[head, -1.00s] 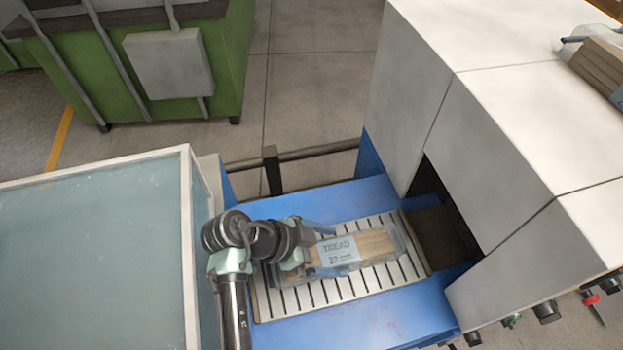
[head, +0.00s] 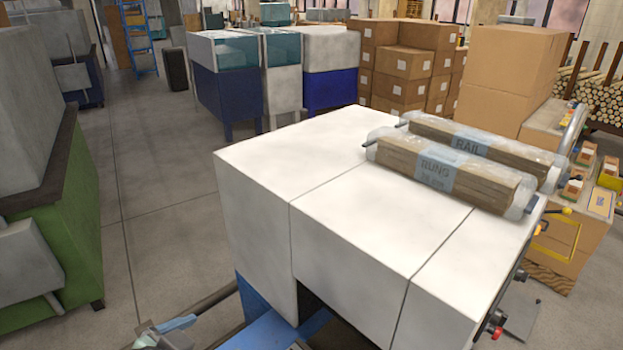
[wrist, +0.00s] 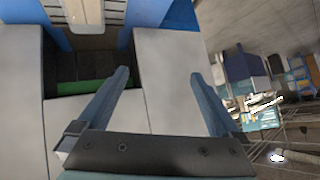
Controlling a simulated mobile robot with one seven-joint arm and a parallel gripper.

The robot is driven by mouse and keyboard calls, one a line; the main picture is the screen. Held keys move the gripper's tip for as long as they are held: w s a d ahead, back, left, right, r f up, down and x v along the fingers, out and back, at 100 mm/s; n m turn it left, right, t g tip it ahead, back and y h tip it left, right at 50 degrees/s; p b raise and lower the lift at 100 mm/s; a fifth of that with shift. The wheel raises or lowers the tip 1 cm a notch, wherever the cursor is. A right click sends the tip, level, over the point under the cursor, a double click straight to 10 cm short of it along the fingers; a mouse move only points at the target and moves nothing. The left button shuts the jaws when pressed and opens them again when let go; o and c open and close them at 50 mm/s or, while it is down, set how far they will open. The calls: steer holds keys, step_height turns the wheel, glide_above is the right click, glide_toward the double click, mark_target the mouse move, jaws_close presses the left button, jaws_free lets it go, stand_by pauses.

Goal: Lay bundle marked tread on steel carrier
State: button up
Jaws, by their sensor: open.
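My gripper (wrist: 158,78) is open in the wrist view, with nothing between its two blue-grey fingers. Part of it also shows at the bottom edge of the head view. The steel carrier (wrist: 112,8), a pale slatted plate on a blue frame, shows only in part at the top of the wrist view. A pale, rounded clear-wrapped end (wrist: 85,16) lies on it, apart from my fingers. It looks like the end of the tread bundle, but its label is out of view. The head view does not show the carrier or this bundle.
A white machine housing (head: 330,200) fills the middle of the head view. Two wrapped bundles, marked RUNG (head: 440,172) and RAIL (head: 470,142), lie on its top. Stacked cartons (head: 405,70) stand behind. Grey floor (head: 160,190) is open to the left.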

steer(key=w+d+r+n+t+y, duration=0.1)
steer(key=w+d+r+t, duration=0.15)
steer(key=r, duration=0.75)
steer(key=w+d+r+n+t+y, duration=0.1)
steer(key=d+r+t, duration=0.3)
steer(key=r, duration=0.6)
steer(key=w+d+r+n+t+y, duration=0.1)
steer(key=w+d+r+n+t, duration=0.15)
steer(key=r, duration=0.75)
steer(key=s+d+r+n+t, duration=0.1)
steer(key=s+d+r+t, duration=0.3)
steer(key=r, duration=0.5)
steer(key=s+d+r+n+t, duration=0.1)
steer(key=s+d+r+t, duration=0.2)
steer(key=s+r, duration=0.6)
steer(key=shift+d+r+t+h, duration=0.3)
steer(key=shift+d+t, duration=0.1)
steer(key=shift+t, duration=0.4)
steer(key=shift+f, duration=0.1)
